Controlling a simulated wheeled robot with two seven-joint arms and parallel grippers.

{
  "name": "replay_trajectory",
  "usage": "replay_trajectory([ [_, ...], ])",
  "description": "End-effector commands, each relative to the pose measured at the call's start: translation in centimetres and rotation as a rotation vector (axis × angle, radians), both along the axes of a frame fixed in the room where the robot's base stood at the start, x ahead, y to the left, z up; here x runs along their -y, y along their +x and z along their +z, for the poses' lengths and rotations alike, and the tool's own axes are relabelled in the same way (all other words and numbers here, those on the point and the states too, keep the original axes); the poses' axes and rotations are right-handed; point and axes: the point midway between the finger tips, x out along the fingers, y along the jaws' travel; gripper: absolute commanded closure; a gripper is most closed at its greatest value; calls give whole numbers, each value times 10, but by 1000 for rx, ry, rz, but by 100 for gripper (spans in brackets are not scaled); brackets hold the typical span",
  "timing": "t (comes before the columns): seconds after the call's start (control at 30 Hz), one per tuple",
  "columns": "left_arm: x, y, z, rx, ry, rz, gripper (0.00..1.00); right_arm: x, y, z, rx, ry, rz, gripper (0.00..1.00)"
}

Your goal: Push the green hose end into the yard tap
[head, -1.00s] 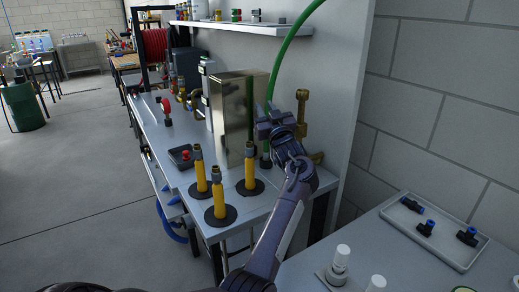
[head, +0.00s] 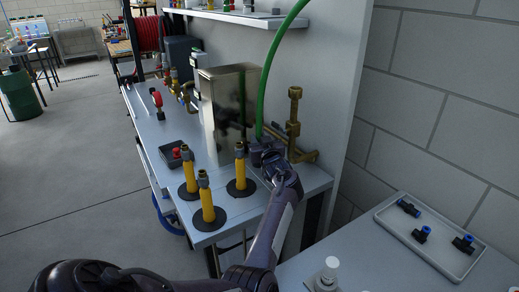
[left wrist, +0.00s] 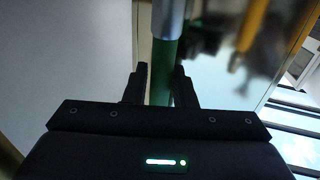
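The green hose (head: 268,82) comes down from the top of the head view to my left gripper (head: 260,148), beside the metal box. In the left wrist view the green hose (left wrist: 161,72) lies between the two fingers (left wrist: 160,78), which are about a hose width apart and look shut on it. A grey sleeve (left wrist: 168,18) shows on the hose just beyond the fingertips. Its very end is hidden in the head view. A brass upright pipe (head: 294,115), apparently the tap, stands right of the gripper, apart from the hose. My right gripper is not in view.
Several yellow posts, one here (head: 208,205), stand on black bases left of my gripper. A shiny metal box (head: 222,120) is close behind. A red-button box (head: 177,154) sits on the bench. A tray (head: 395,226) of blue-black fittings lies right.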

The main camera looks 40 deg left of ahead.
Motion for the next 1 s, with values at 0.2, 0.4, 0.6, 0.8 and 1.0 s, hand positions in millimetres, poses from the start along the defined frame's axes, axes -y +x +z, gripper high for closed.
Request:
replay_trajectory([
  [0.2, -17, 10, 0, -1, 1, 1, 76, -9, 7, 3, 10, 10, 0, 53],
  [0.4, -19, 11, 0, 0, 0, 0, 76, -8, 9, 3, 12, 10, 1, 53],
  [0.6, -18, 11, 0, 0, 0, 0, 93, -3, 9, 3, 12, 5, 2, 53],
  [0.8, -19, 11, 1, 1, 2, 0, 100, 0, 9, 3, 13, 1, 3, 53],
  [1.0, -19, 11, 1, 1, 1, 0, 100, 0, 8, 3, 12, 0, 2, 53],
])
